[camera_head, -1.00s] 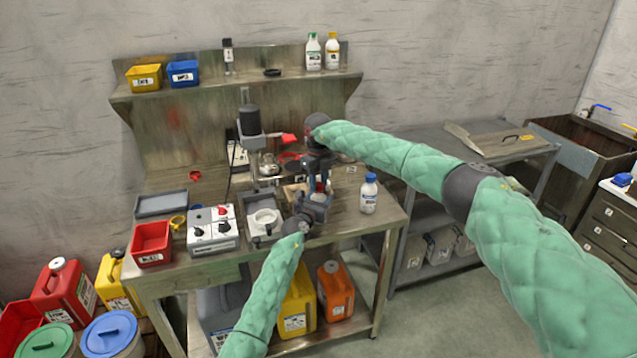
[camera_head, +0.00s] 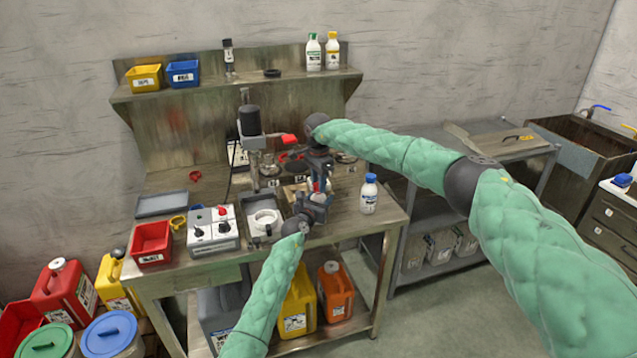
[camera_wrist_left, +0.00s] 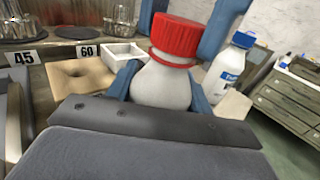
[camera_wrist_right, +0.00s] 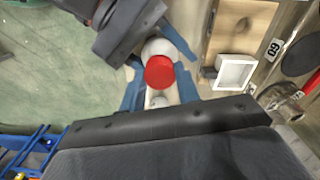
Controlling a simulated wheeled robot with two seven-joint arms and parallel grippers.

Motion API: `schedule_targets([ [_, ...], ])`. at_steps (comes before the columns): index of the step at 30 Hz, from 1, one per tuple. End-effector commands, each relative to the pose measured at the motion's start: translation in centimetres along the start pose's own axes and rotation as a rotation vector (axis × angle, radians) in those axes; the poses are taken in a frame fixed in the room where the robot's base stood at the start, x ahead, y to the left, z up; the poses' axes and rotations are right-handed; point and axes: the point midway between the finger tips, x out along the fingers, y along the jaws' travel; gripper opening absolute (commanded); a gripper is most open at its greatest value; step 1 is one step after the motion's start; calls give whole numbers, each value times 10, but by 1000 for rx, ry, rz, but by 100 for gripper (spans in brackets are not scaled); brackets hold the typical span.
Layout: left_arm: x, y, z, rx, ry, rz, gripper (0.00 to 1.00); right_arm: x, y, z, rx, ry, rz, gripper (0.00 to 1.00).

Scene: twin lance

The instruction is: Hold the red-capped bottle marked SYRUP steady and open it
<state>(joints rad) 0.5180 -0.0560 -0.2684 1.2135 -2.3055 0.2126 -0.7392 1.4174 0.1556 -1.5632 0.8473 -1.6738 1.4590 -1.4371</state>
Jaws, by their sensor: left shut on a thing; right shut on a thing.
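The red-capped bottle is white and stands over the workbench's front right part, mostly hidden by my grippers in the head view. In the left wrist view its white body (camera_wrist_left: 160,88) sits between the blue fingers of my left gripper (camera_head: 313,204), which is shut on it. Its red cap (camera_wrist_left: 176,38) is on top. My right gripper (camera_head: 318,180) comes from above. In the right wrist view its blue fingers lie on both sides of the red cap (camera_wrist_right: 159,72), shut on it. The bottle's label is hidden, so I cannot read it.
A blue-capped white bottle (camera_head: 369,193) stands close by on the right. A grey control box (camera_head: 213,230), a red bin (camera_head: 151,243) and a stand with a dark head (camera_head: 250,122) are to the left. A small white tray (camera_wrist_right: 235,72) lies beside the grippers.

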Motion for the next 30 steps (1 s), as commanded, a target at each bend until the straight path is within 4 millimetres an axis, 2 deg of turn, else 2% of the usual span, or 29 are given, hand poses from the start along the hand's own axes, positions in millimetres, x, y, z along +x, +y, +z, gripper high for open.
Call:
schedule_targets([
  [30, -1, 0, -2, -1, 3, 0, 0, -1, 0, -2, -1452, 3, 1, 5],
])
